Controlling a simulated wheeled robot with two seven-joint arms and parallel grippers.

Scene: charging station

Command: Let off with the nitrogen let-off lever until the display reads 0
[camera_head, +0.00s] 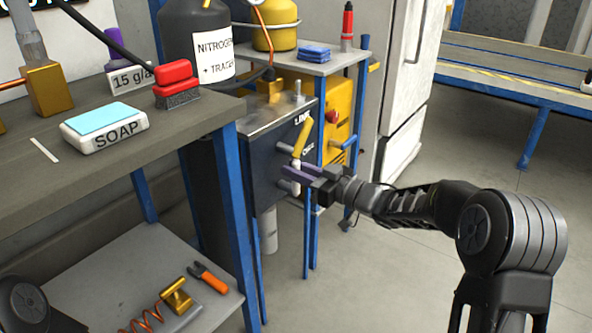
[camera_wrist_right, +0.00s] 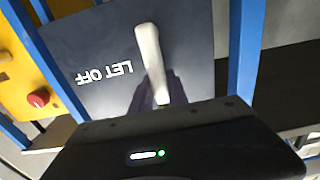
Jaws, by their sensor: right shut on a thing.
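The nitrogen let-off lever is a pale, rounded handle on a dark panel marked LET OFF. The lever (camera_wrist_right: 152,60) stands out clearly in the right wrist view, and its pale end (camera_head: 296,187) shows at my fingers in the head view. My right gripper (camera_head: 290,178) is shut on the lever, with its dark purple fingers around the lower part of the handle in the wrist view (camera_wrist_right: 158,92). A yellow lever (camera_head: 301,140) sits just above it on the same panel (camera_head: 262,150). I see no readable display. My left gripper is not in view.
A dark nitrogen bottle (camera_head: 198,50) stands behind the panel. Blue posts (camera_head: 235,210) flank it. A workbench (camera_head: 150,130) with soap (camera_head: 105,128) and a red brush (camera_head: 176,85) is at the left. A red knob (camera_wrist_right: 38,98) shows beside the panel. The floor at the right is clear.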

